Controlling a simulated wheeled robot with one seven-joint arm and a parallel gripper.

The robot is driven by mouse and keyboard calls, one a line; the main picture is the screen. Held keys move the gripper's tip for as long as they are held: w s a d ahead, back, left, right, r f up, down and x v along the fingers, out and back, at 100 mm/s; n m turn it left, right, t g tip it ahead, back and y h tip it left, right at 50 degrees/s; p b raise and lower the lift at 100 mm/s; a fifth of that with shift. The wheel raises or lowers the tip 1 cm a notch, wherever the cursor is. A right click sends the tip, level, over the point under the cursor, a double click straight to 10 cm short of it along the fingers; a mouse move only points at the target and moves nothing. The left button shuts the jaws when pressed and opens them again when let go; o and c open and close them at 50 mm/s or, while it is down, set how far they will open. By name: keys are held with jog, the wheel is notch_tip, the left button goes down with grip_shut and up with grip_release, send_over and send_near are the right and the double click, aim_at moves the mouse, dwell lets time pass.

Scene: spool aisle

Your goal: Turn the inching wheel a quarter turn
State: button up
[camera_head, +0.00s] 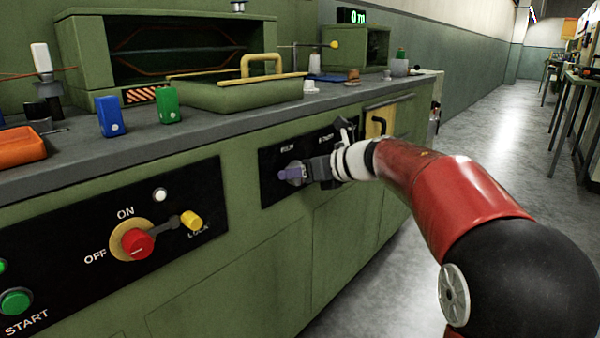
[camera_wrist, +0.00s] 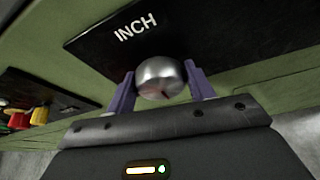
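The inching wheel (camera_wrist: 160,78) is a round, shiny metal knob below the white word INCH on a black panel in the wrist view. My gripper (camera_wrist: 160,84) has one purple finger on each side of it, and both fingers appear to touch its sides. In the head view my gripper (camera_head: 291,175) reaches the black panel (camera_head: 272,162) on the green machine front. The wheel's turn angle cannot be read.
A second panel at left holds a red switch (camera_head: 138,244), a yellow lock knob (camera_head: 191,220) and a green start button (camera_head: 15,302). Blocks and trays stand on the grey counter (camera_head: 200,141). The aisle floor at right is clear.

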jog(key=c, duration=0.5)
jog(key=shift+o, duration=0.2)
jog(key=shift+m+p, duration=0.3)
jog(key=shift+p, duration=0.2)
jog(key=m+p, duration=0.1)
jog(key=g+y+p, duration=0.1)
jog(key=p, duration=0.1)
jog(key=shift+w+d+r+m, duration=0.1)
jog(key=shift+d+r+m, duration=0.05)
jog(key=shift+m, duration=0.25)
jog(key=m+y+p, duration=0.1)
jog(key=m+p, duration=0.1)
jog(key=m+g+y+p, duration=0.1)
jog(key=p, duration=0.1)
jog(key=shift+f+m, duration=0.2)
jog(key=shift+m, duration=0.2)
jog(key=m, duration=0.1)
jog(key=m+y, duration=0.1)
jog(key=m, duration=0.1)
jog(key=m+y+p, duration=0.1)
jog(key=shift+f+g, duration=0.25)
jog(key=shift+g, duration=0.05)
jog(key=m+y, duration=0.2)
jog(key=m, duration=0.3)
jog(key=shift+f, duration=0.1)
